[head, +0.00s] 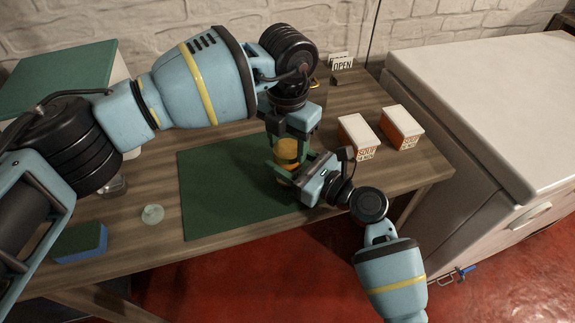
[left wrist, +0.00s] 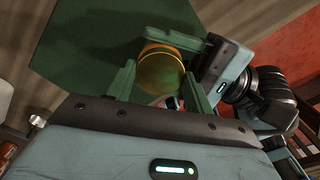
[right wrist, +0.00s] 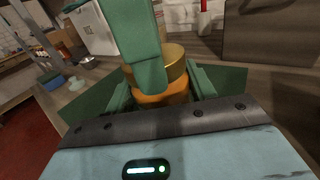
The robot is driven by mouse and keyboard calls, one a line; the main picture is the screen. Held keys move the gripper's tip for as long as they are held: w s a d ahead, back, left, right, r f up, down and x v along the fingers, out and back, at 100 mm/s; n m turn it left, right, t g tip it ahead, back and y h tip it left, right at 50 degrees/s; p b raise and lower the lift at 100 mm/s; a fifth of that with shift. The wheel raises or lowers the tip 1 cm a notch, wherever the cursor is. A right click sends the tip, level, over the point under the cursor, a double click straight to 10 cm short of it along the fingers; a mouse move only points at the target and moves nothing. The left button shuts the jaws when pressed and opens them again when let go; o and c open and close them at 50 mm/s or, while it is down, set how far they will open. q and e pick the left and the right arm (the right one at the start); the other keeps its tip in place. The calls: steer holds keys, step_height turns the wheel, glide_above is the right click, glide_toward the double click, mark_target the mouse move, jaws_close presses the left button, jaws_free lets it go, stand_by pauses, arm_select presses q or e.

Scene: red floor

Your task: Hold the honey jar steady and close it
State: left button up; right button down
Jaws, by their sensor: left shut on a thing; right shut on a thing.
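The honey jar (right wrist: 165,98), amber-orange, stands upright on the green mat (head: 215,190); its body also shows in the head view (head: 284,175). A gold lid (right wrist: 176,69) sits on its top and fills the middle of the left wrist view (left wrist: 160,72). My left gripper (head: 289,150) comes from above, with its green fingers shut on the lid. My right gripper (head: 285,172) comes from the right and is shut on the jar body below. A left finger hides part of the lid in the right wrist view. Whether the lid is fully seated I cannot tell.
Two white-topped boxes (head: 358,135) (head: 401,127) stand right of the mat. A small round glass item (head: 153,214) and a green-and-blue sponge (head: 80,243) lie to the left. A white chest (head: 490,100) stands right of the table. The mat's left part is clear.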

mark_target(299, 167)
arm_select(q)
steer(key=o, duration=1.1)
steer(key=shift+o, duration=0.2)
steer(key=shift+r, duration=0.1)
step_height(299, 167, up, 12)
arm_select(e)
steer(key=shift+c, duration=2.2)
jaws_free()
arm_select(q)
steer(key=shift+r, duration=0.15)
arm_select(e)
steer(key=shift+v, duration=3.9)
